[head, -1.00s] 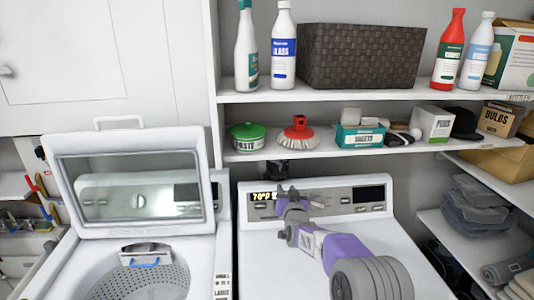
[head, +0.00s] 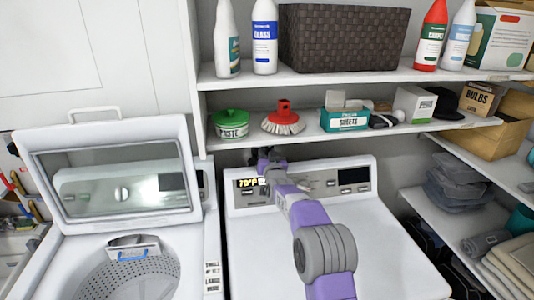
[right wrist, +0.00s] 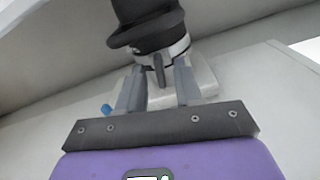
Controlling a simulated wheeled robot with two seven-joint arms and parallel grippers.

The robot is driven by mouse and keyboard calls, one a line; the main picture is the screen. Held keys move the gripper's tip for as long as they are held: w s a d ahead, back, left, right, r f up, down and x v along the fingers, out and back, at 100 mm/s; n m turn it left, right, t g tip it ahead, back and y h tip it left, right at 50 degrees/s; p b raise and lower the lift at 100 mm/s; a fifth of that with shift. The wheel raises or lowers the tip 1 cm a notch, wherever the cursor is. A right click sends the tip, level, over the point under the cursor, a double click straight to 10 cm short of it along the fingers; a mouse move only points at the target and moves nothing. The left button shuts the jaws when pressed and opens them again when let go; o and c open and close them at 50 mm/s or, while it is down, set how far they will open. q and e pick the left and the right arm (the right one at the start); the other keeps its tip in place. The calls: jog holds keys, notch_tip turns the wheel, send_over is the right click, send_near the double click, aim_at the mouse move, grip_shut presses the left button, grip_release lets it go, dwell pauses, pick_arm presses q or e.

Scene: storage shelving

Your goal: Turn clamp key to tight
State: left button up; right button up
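In the right wrist view, a black hose end (right wrist: 148,22) has a metal ring clamp (right wrist: 178,50) around it. A small dark grey key (right wrist: 159,70) hangs down from the clamp. The two fingers of my right gripper (right wrist: 160,76) stand apart, one on each side of the key, with gaps visible. I cannot tell whether either finger touches it. In the head view, my right gripper (head: 266,158) is small and dark, behind the dryer's console under the lower shelf. The hose and key cannot be made out there. My left gripper is out of view.
The dryer (head: 380,250) with its console (head: 345,178) lies under my right arm. The open washer (head: 75,255) is to the left. The lower shelf (head: 375,132) with a brush and boxes hangs just above the gripper. A blue knob (right wrist: 106,110) shows left of the fingers.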

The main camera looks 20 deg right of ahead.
jog(key=shift+w, duration=0.2)
grip_shut()
dwell(0.3)
